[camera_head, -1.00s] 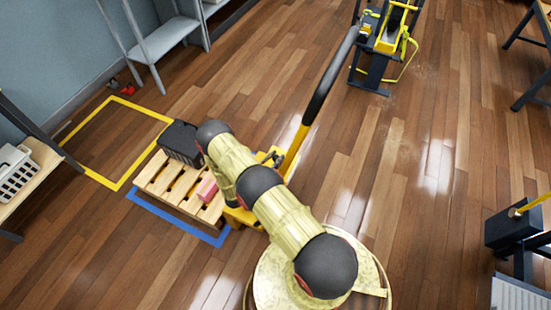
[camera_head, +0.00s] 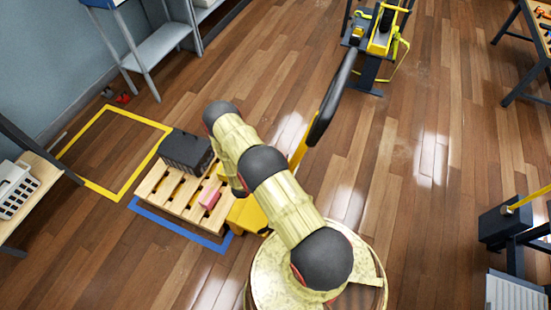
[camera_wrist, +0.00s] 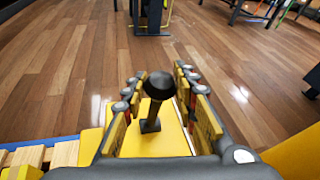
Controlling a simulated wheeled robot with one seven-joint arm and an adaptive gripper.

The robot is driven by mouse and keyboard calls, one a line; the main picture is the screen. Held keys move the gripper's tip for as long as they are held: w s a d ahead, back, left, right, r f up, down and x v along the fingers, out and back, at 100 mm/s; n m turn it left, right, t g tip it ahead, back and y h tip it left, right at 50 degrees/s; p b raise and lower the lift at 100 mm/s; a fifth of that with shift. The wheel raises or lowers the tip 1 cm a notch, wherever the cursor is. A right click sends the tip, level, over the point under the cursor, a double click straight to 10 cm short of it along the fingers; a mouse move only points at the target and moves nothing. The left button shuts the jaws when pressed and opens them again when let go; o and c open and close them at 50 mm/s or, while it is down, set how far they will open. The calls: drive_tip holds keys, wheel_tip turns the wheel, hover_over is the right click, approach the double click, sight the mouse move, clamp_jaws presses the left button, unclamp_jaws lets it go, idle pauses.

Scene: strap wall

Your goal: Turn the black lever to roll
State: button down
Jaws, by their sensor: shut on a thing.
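The black lever (camera_wrist: 153,118) has a round knob and stands up from a yellow plate (camera_wrist: 165,141) in the wrist view. My gripper (camera_wrist: 160,88) has its fingers on both sides of the lever, with the knob between them, and is shut on it. In the head view my own arm hides the gripper and the lever. Part of the yellow machine (camera_head: 247,214) shows beside my arm, at the right end of the pallet.
A wooden pallet (camera_head: 158,182) with a black crate (camera_head: 186,150) and a pink block (camera_head: 209,198) lies left of my arm. A long handle with a black grip (camera_head: 332,95) rises behind my arm. A yellow-framed machine (camera_head: 378,42) stands beyond.

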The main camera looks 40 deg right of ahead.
drive_tip(key=shift+w+d, duration=0.35)
drive_tip(key=shift+d, duration=0.4)
drive_tip(key=shift+w+d+r, duration=0.1)
drive_tip(key=shift+w+d, duration=0.05)
drive_tip(key=shift+d, duration=0.15)
drive_tip(key=c, duration=1.4)
unclamp_jaws()
drive_tip(key=v, duration=1.2)
drive_tip(key=shift+r, duration=0.15)
